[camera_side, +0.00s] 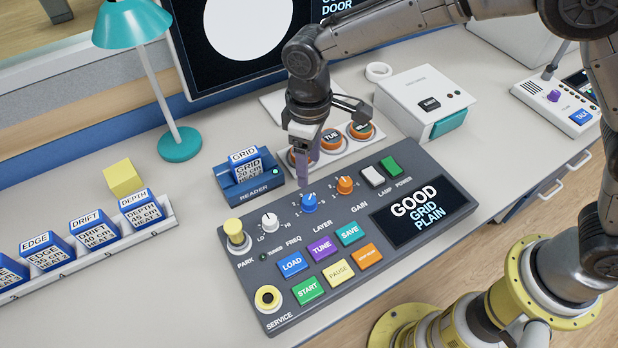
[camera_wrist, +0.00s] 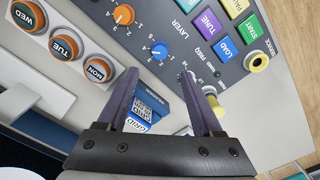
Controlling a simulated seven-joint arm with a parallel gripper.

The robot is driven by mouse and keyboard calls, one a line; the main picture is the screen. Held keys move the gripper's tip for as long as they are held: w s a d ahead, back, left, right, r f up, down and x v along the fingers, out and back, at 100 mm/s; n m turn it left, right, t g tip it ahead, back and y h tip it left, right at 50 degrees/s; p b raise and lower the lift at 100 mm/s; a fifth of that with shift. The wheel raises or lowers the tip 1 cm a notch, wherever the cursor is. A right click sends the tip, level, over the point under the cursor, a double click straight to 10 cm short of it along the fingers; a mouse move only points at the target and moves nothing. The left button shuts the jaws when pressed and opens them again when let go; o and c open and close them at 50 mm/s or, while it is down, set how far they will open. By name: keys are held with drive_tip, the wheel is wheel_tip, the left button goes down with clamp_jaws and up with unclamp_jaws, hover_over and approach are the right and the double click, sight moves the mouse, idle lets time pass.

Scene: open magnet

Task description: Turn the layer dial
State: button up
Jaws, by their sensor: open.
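The layer dial is a blue knob (camera_side: 309,203) with a white pointer line and numbers around it, on the dark control panel (camera_side: 245,285). In the wrist view the blue knob (camera_wrist: 159,51) shows just beyond the fingertips, roughly centred between them. My gripper (camera_side: 304,178) hangs above and behind the dial, its fingers pointing down; it looks apart from the knob. In the wrist view my gripper (camera_wrist: 159,76) has its two purple fingers spread, with nothing held between them.
The orange gain knob (camera_side: 345,186) and white frequency knob (camera_side: 269,222) flank the dial. A blue reader (camera_side: 246,190) holding a grid cartridge stands behind the panel. Orange day buttons (camera_side: 361,130) sit close behind my gripper. The panel's screen (camera_side: 418,211) reads GOOD GRID PLAIN.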

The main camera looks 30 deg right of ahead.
drive_tip(key=shift+r, duration=1.55)
drive_tip(key=s+d+r+m+t+y, duration=0.1)
drive_tip(key=s+d+r+m+t, duration=0.1)
drive_tip(key=d+r, duration=0.65)
drive_tip(key=s+d+r+m+t, duration=0.2)
drive_tip(key=d+r, duration=0.6)
drive_tip(key=d, duration=0.1)
drive_tip(key=s+d+r+m+t, duration=0.1)
drive_tip(key=s+d+m+t, duration=0.15)
drive_tip(key=s+d, duration=0.75)
drive_tip(key=s+f+m+h, duration=0.1)
drive_tip(key=s+f, duration=0.5)
drive_tip(key=s, duration=0.2)
drive_tip(key=shift+s+a+g, duration=0.25)
drive_tip(key=shift+s+g, duration=0.15)
drive_tip(key=shift+g, duration=0.05)
drive_tip(key=shift+m, duration=0.25)
